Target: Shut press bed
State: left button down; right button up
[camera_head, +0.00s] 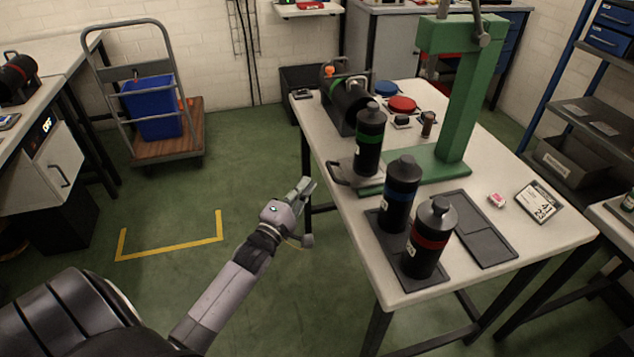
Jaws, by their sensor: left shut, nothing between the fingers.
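The green press (455,95) stands on the white table. Its grey sliding bed (352,170) sticks out to the left of the green base, with a dark handle (338,178) at its left end. A black cylinder with a green band (368,145) stands upright at the bed; its exact footing is partly hidden. My left gripper (306,187) is shut and empty, just left of the table edge and apart from the handle. My right gripper is not in view.
Black cylinders with a blue band (399,195) and a red band (428,242) stand upright on a dark tray (388,248) in front of the press. A dark mat (486,232) lies beside them. Green floor left of the table is clear up to a trolley (165,142).

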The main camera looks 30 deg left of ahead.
aim_at(335, 180)
pick_arm(q)
jog(key=shift+w+d+r, duration=0.15)
jog(key=shift+w+d, duration=0.45)
jog(key=shift+d, duration=0.05)
jog(key=shift+w+d+r, duration=0.15)
jog(key=shift+w+d, duration=0.45)
jog(key=w+d, duration=0.3)
jog(key=shift+w, duration=0.35)
jog(key=shift+s, duration=0.1)
jog(key=shift+f, duration=0.1)
